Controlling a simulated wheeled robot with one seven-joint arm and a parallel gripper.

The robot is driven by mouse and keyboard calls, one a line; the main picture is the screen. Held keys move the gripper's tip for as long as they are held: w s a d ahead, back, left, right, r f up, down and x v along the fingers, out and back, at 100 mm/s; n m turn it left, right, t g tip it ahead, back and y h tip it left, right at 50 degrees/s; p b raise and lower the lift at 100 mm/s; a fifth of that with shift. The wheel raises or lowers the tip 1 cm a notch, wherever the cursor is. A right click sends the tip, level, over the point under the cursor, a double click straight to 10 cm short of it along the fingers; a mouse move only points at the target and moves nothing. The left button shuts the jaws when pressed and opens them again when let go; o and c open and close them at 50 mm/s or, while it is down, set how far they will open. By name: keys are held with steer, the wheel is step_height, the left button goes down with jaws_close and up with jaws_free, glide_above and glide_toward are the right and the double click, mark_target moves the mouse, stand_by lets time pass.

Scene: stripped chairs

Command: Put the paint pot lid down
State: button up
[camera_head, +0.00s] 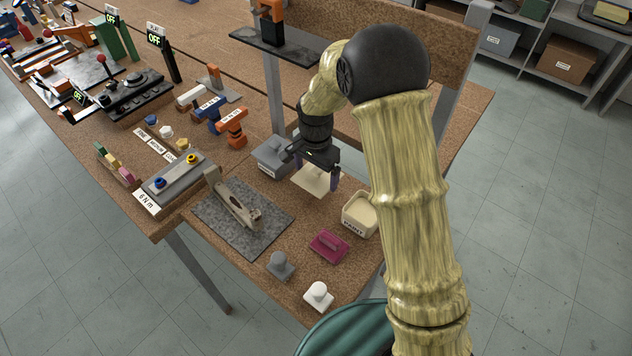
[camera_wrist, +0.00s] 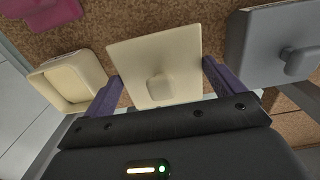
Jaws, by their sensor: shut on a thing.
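The paint pot lid (camera_head: 317,181) is a cream square plate with a small knob. In the wrist view the lid (camera_wrist: 180,60) lies between my two purple fingers, knob facing the camera. My gripper (camera_head: 316,174) is shut on it, and I cannot tell whether its underside touches the bench. The cream paint pot (camera_head: 357,221), labelled PAINT, stands open to the right of the lid in the head view. The pot also shows at the left of the wrist view (camera_wrist: 62,88).
A grey lidded box (camera_head: 270,158) stands close left of my gripper. A magenta knobbed block (camera_head: 329,245), a grey one (camera_head: 280,265) and a white one (camera_head: 318,295) sit toward the front edge. A grey mat (camera_head: 272,222) bears a clamp-like tool (camera_head: 232,197).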

mark_target(316, 178)
steer(key=shift+s+f, duration=0.15)
steer(key=shift+f, duration=0.2)
steer(key=shift+f+p, duration=0.3)
steer(key=shift+f, duration=1.65)
steer(key=shift+f, duration=0.2)
steer(key=o, duration=0.6)
steer(key=shift+o, duration=0.2)
steer(key=shift+r, duration=0.2)
steer(key=shift+r+b, duration=0.45)
steer(key=shift+r, duration=3.3)
